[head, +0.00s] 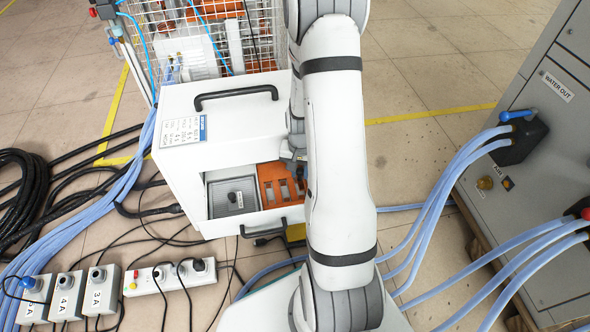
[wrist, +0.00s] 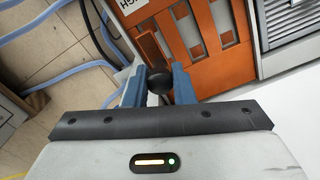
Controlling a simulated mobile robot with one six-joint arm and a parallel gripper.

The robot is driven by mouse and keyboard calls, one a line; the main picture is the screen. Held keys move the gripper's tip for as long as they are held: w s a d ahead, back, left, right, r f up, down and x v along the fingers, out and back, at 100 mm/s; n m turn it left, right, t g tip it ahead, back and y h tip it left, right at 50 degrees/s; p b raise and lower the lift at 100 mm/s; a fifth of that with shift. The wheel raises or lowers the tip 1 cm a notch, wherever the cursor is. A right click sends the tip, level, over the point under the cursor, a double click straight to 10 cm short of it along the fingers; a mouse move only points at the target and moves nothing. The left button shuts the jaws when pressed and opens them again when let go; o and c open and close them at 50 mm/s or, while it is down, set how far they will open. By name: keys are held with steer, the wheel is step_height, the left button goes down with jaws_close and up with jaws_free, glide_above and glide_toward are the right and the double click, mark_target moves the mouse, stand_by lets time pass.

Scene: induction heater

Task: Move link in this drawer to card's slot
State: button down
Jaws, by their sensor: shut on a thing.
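The open lower drawer (head: 275,228) of the white cabinet holds an orange slotted card (head: 270,190), which fills the upper middle of the wrist view (wrist: 212,68). The card has several rectangular slots, some with pale insides. My gripper (wrist: 158,84) is shut on the round black knob (wrist: 159,79) of the link. A brownish-orange strip (wrist: 149,48), seemingly the link's body, extends beyond the knob beside the card's slots. I cannot tell whether it touches the card. In the head view my gripper (head: 298,168) is over the right part of the drawer, largely hidden by my arm.
A grey tray with a dark ribbed plate (head: 233,197) fills the drawer's left part. The closed upper drawer with its black handle (head: 237,92) is just above. Blue hoses (head: 430,220) cross the floor at right; cables and grey power boxes (head: 66,296) lie at left.

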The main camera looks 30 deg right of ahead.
steer(key=shift+f, duration=0.35)
stand_by(0.7)
steer(key=shift+f+b, duration=0.65)
steer(key=shift+f, duration=0.1)
steer(key=shift+f+b, duration=0.5)
steer(key=shift+f, duration=0.2)
steer(key=shift+f, duration=0.1)
stand_by(0.3)
steer(key=shift+f+b, duration=0.3)
stand_by(0.3)
